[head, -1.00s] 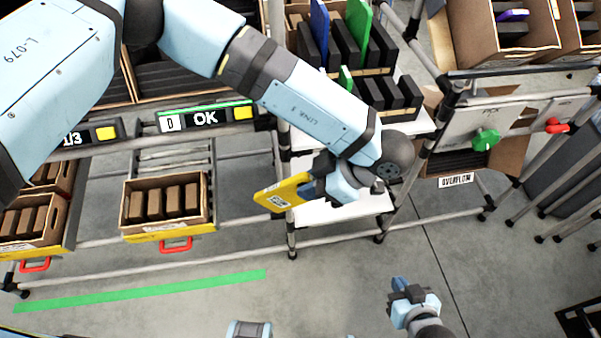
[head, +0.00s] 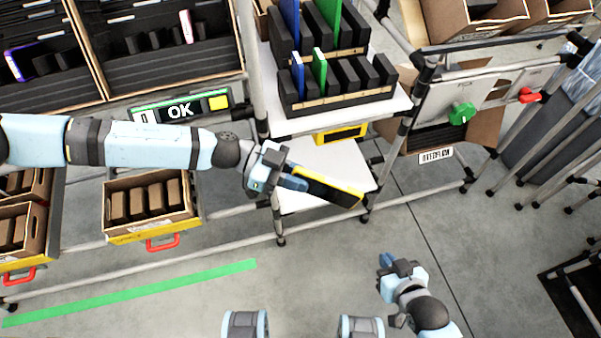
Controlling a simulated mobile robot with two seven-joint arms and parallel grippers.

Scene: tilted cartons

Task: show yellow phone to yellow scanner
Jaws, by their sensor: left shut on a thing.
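The yellow phone (head: 330,188) is in my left gripper (head: 290,178), which is shut on its left end. The phone and the scanner are apart. My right gripper (head: 395,266) is empty at the lower right, over the floor; its fingers look close together, but the gap is unclear.
Racks with blue and green phones (head: 319,68) stand on the upper white shelf (head: 385,109). A display reading OK (head: 180,111) is at the left, above a carton of brown boxes (head: 148,206). A frame with a green knob (head: 461,113) stands at the right. Floor in front is free.

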